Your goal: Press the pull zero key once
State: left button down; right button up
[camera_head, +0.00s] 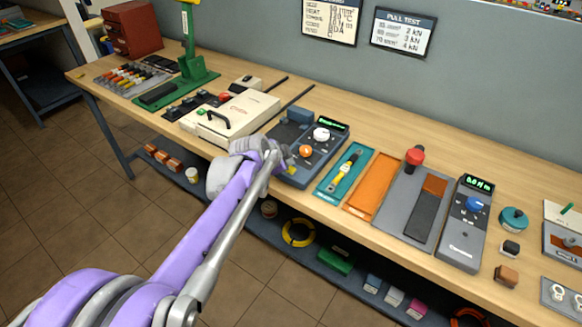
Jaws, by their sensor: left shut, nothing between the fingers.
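The pull tester (463,240) is the dark grey unit at the right of the bench, with a lit green display (479,183) that seems to read in kN. It carries a blue knob or button (474,204); its small key markings are too small to read, so I cannot tell which is the zero key. My left gripper (288,168) is shut and empty, at the front edge of another grey unit (318,160) left of the tester. That unit has a green display, a white knob and an orange button (306,151). My right gripper is not in view.
Between the two units lie a teal tray (325,192), an orange tray (359,208) and a grey plate with a red knob (414,157). A cream machine (230,115) stands left. A teal round piece (514,219) and small blocks lie right. A lower shelf holds several items.

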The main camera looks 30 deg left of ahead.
pick_arm(q)
notch_tip(320, 180, up, 5)
jog(key=p, duration=0.4)
dwell(0.3)
dwell(0.5)
jog(key=s+d+f+n+g+p, duration=0.1)
jog(key=s+d+f+n, duration=0.1)
jog(key=s+d, duration=0.3)
jog(key=s+d+f+n+g+p, duration=0.1)
jog(key=s+d+n, duration=0.3)
jog(key=s, duration=0.9)
jog(key=s+d+f+n+g+p, duration=0.1)
jog(key=s+d+f+n, duration=0.1)
jog(key=s+d, duration=0.4)
jog(key=s+f, duration=0.1)
jog(key=s, duration=0.2)
jog(key=shift+s+d+f+n+g, duration=0.15)
jog(key=shift+s+f+n+g, duration=0.1)
jog(key=shift+s+n+g, duration=0.15)
